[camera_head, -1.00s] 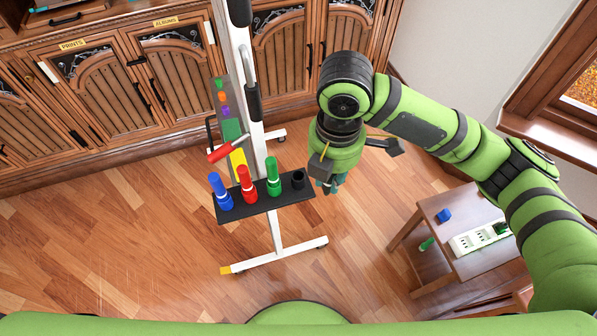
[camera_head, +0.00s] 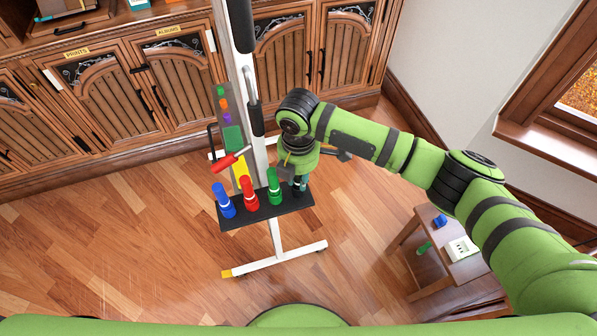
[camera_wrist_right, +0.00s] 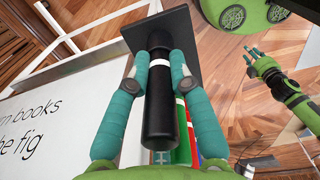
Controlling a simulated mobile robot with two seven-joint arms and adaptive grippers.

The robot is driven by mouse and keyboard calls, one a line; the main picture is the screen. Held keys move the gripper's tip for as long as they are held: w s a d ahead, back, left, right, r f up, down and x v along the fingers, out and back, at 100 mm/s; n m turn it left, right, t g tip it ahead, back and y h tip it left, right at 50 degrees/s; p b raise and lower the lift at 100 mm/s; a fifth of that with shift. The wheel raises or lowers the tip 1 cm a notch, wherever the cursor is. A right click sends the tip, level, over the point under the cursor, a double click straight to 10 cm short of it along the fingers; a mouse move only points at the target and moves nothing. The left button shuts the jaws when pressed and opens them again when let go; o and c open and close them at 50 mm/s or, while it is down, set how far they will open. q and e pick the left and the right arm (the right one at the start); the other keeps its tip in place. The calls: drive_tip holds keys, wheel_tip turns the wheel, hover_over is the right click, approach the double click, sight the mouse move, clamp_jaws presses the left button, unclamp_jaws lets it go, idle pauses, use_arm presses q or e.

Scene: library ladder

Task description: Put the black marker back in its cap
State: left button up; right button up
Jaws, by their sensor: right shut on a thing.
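The black marker (camera_wrist_right: 160,120) is gripped between the two teal fingers of my right gripper (camera_wrist_right: 160,72). It has a white band near the fingertips. In the head view my right gripper (camera_head: 300,184) is over the right end of the black marker tray (camera_head: 265,212), where it hides the black cap. In the wrist view the marker lines up with a black part beyond the band at the tray (camera_wrist_right: 197,40); I cannot tell how far it sits in the cap. My left gripper (camera_wrist_right: 258,58) shows only in the wrist view, apparently with fingers apart.
Blue (camera_head: 224,202), red (camera_head: 249,194) and green (camera_head: 274,187) markers stand in the tray, left of my right gripper. The tray is on a white board stand (camera_head: 280,258). A small wooden table (camera_head: 440,228) stands at the right. Cabinets line the back.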

drive_tip(key=o, duration=0.9)
drive_tip(key=shift+f, duration=0.1)
drive_tip(key=shift+c, duration=0.2)
drive_tip(key=shift+f+b, duration=0.3)
drive_tip(key=shift+b, duration=0.35)
drive_tip(key=r, duration=0.2)
drive_tip(key=r+b, duration=0.1)
drive_tip(key=r, duration=0.1)
drive_tip(key=r+b, duration=0.1)
drive_tip(key=r, duration=0.1)
drive_tip(key=shift+a+r, duration=0.2)
drive_tip(key=shift+a, duration=0.15)
drive_tip(key=shift+r, duration=0.55)
